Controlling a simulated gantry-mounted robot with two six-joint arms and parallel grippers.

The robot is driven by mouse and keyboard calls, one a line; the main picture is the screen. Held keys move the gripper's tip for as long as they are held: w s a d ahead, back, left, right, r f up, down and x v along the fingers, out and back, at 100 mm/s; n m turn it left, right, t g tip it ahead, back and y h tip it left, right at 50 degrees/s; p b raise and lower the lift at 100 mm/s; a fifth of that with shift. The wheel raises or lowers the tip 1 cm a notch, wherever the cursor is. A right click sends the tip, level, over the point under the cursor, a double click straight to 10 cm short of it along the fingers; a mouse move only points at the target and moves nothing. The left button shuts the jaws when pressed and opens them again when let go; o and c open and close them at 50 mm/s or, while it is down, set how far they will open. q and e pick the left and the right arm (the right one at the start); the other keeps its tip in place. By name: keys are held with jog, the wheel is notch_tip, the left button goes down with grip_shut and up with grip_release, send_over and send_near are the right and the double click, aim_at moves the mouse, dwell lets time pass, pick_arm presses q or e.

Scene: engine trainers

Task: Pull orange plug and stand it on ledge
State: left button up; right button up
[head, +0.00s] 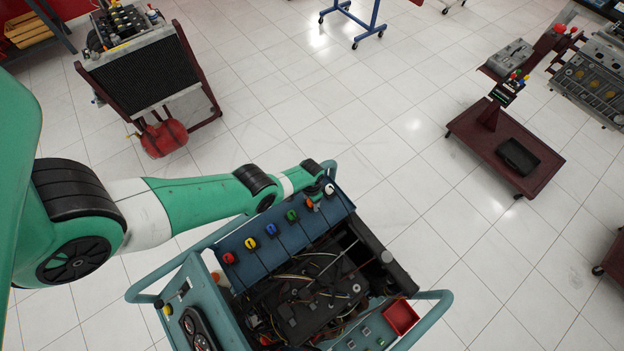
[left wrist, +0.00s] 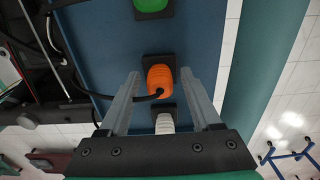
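The orange plug (head: 310,203) sits in the row of coloured plugs on the blue panel of the engine trainer, with a black cable running from it. In the left wrist view the orange plug (left wrist: 161,82) is on its black socket, between the tips of my left gripper (left wrist: 160,76). The fingers are open, with a gap on each side of the plug. The white plug (left wrist: 165,122) shows between the fingers, closer to the palm. The blue ledge (left wrist: 105,60) is the flat panel surface around the sockets. My right gripper is not in view.
The green plug (head: 292,215) is on one side of the orange one and white on the other; blue, yellow and red plugs (head: 229,258) continue the row. Cables and engine parts (head: 320,290) fill the trainer beside the panel. Bare panel lies between the sockets and the outer edge.

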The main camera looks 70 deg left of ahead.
pick_arm(q)
grip_shut()
dwell(1.2)
jog(key=shift+r, duration=0.1)
